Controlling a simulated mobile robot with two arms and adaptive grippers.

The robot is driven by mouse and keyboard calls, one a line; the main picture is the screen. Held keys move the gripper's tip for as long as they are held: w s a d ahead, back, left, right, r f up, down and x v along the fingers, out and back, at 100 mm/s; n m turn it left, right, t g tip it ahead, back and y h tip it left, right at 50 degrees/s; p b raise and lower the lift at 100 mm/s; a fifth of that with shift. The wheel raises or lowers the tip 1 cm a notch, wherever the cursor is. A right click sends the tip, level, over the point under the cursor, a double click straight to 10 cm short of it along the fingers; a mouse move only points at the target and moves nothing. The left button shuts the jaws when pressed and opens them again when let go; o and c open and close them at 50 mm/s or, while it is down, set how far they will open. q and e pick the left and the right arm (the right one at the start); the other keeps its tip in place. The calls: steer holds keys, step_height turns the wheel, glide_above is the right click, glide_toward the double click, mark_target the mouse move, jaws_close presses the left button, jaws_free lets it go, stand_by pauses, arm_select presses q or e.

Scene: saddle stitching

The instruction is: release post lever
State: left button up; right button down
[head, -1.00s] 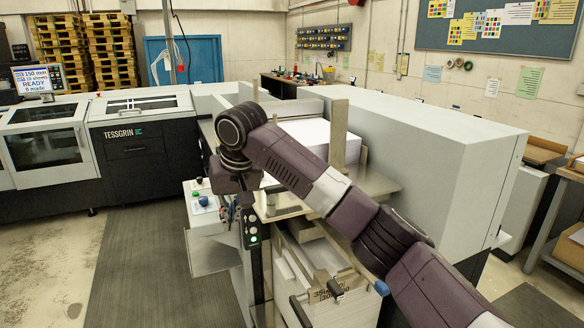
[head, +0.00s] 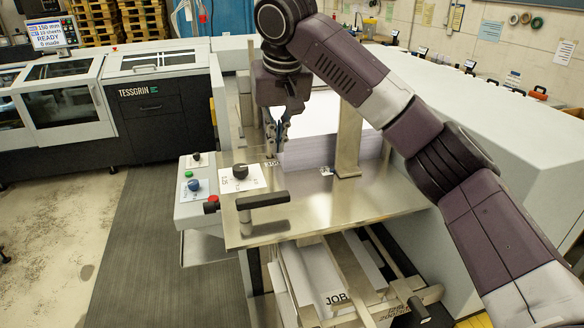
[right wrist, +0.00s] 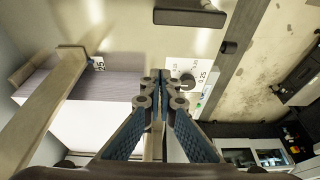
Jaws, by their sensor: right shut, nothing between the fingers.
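A black lever handle (head: 262,200) stands at the front edge of the steel plate (head: 320,205). It also shows as a black bar (right wrist: 190,15) at the top of the right wrist view. A steel post (head: 348,140) stands upright beside a white paper stack (head: 305,150); in the wrist view a post (right wrist: 45,105) runs along the stack (right wrist: 105,100). My right gripper (head: 277,143) is shut and empty, pointing down behind the lever, apart from it. Its closed fingertips (right wrist: 161,78) show in the wrist view. My left gripper is out of view.
A red knob (head: 211,203) is at the plate's left edge. A control box (head: 193,190) with buttons stands beside it. Open floor (head: 130,240) lies left; a JOB stack (head: 335,298) sits below.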

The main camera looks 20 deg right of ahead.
mark_target(263, 201)
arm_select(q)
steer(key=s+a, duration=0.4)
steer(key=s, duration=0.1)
arm_select(e)
steer(key=p+x, duration=0.1)
steer(key=x, duration=0.1)
steer(key=a+p+x, duration=0.1)
steer(key=p+x, duration=0.1)
steer(key=x, duration=0.1)
steer(key=s+p+x, duration=0.1)
steer(key=x, duration=0.2)
steer(key=shift+a+f+p, duration=0.35)
steer(key=shift+f+p, duration=0.05)
steer(key=shift+s, duration=0.45)
steer(key=shift+s+d+p, duration=0.1)
steer(key=shift+s+p, duration=0.5)
steer(key=shift+s, duration=0.9)
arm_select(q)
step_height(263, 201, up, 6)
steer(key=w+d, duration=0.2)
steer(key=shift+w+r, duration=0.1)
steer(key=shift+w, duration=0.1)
arm_select(e)
steer(key=shift+w+f, duration=0.1)
